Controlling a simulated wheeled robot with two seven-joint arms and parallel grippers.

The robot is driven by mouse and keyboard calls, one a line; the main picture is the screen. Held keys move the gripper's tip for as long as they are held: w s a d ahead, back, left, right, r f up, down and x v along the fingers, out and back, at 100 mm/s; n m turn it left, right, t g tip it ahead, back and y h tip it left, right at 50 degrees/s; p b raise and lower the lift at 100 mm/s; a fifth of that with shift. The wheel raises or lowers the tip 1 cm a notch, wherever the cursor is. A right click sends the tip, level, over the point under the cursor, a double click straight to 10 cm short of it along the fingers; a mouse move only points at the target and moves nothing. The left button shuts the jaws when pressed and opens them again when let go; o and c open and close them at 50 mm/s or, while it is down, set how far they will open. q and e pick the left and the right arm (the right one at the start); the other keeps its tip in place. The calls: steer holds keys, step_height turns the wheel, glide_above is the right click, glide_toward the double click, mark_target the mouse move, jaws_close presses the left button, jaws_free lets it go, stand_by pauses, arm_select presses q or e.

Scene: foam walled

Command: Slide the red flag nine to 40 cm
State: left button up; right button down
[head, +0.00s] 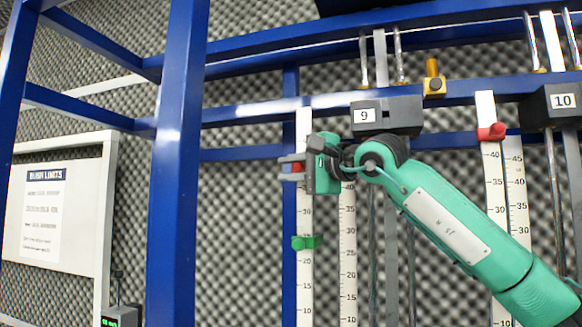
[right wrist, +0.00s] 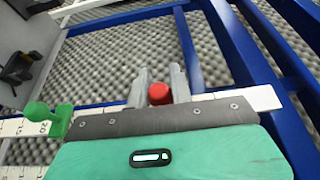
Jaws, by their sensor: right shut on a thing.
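The red flag nine (head: 296,168) is on the left white scale (head: 304,275) beneath the block marked 9 (head: 385,115). My right gripper (head: 291,167) is shut on the flag, its fingers reaching across the scale from the right. The flag is well above the 30 mark, in the upper part of the scale; my gripper hides the numbers beside it. In the right wrist view the red knob (right wrist: 159,93) sits between the two fingers (right wrist: 160,88). My left gripper is not in view.
A green flag (head: 305,243) sits lower on the same scale, between 20 and 30. Another red flag (head: 491,132) is on a scale near the block marked 10 (head: 563,102). A blue post (head: 176,170) and a white notice board (head: 55,215) stand to the left.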

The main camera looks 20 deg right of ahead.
steer(key=c, duration=1.2)
jaws_free()
steer(key=shift+c, duration=0.2)
steer(key=shift+s+d, duration=0.25)
steer(key=shift+s, duration=0.1)
steer(key=b+v, duration=0.4)
steer(key=v, duration=0.9)
steer(key=shift+b, duration=0.35)
steer(key=shift+w, duration=0.1)
